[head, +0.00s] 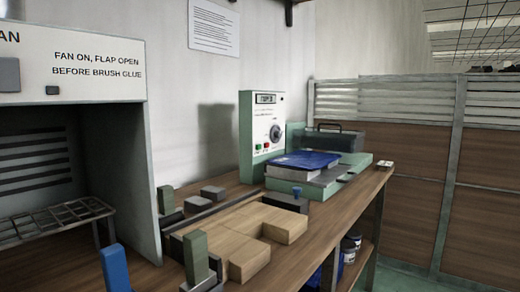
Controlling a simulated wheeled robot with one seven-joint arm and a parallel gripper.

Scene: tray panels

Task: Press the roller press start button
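A pale green upright control box (262,110) stands at the back of the bench against the wall. Its white front has a small dark display (266,99) at the top and a round dial (275,132) lower right. A small green button (257,147) and a red button (267,145) sit low on the front; their labels are too small to read. A low green machine bed (340,177) stands beside the box, with a dark blue item (306,159) on a light slab. I cannot tell whether this is the roller press. My gripper is not in view.
A grey hood (100,90) with a dark opening takes up the left. Wooden blocks (250,262) and grey blocks lie on the bench in front of the box. A green post (195,258) and a blue post (115,268) stand nearer. A brown-and-grey partition (405,125) is at right.

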